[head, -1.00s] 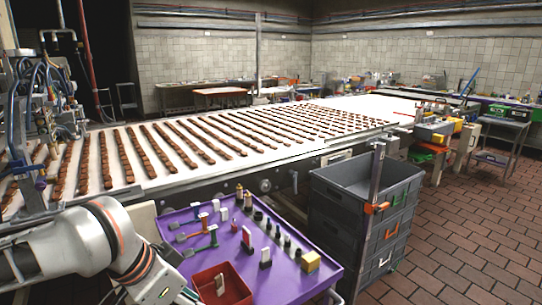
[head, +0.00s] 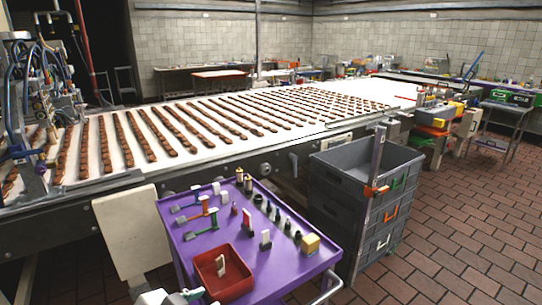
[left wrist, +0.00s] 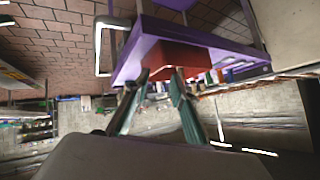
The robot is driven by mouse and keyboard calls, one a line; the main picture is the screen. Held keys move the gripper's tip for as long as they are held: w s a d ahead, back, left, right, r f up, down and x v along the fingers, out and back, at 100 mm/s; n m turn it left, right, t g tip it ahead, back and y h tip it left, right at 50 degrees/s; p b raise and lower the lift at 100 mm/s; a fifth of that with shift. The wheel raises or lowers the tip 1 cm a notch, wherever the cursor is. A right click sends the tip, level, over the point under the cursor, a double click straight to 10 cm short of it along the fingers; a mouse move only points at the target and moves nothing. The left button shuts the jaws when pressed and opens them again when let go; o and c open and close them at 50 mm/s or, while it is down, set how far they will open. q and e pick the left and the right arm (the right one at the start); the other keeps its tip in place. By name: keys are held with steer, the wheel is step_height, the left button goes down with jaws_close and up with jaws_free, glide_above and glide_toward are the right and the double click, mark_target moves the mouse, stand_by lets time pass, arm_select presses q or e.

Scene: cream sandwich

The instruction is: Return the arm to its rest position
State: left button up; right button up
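My left gripper (left wrist: 160,76) shows in the left wrist view with two dark green fingers apart and nothing seen between them. Behind the fingertips is the red bin (left wrist: 172,57) on the purple cart top (left wrist: 130,62); the view looks upside down. In the head view only a small white and grey part of my left arm (head: 158,297) shows at the bottom edge, in front of the cart. My right arm and right gripper are not in view.
The purple cart (head: 213,243) holds the red bin (head: 238,274), a yellow block (head: 310,243) and several small tools and bottles. Stacked grey crates (head: 340,208) stand to its right. Behind is the conveyor (head: 235,150) with rows of brown pieces. Brick floor (head: 470,220) is clear at right.

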arm_select(q)
steer(key=s+a+f+n+g+y, duration=0.1)
steer(key=s+a+f+y, duration=0.45)
steer(key=a, duration=0.55)
steer(key=s+a+f+g+y, duration=0.2)
steer(key=s+a+f+y, duration=0.1)
steer(key=s+a+f, duration=0.55)
steer(key=w+d+f+n+t+h, duration=0.1)
steer(key=d+f+n+t+h, duration=0.2)
steer(key=d+f+h, duration=0.4)
steer(key=d+f+t, duration=0.1)
steer(key=d+f, duration=0.3)
steer(key=d, duration=0.3)
steer(key=shift+w+d+f+h, duration=0.2)
steer(key=shift+w+h, duration=0.15)
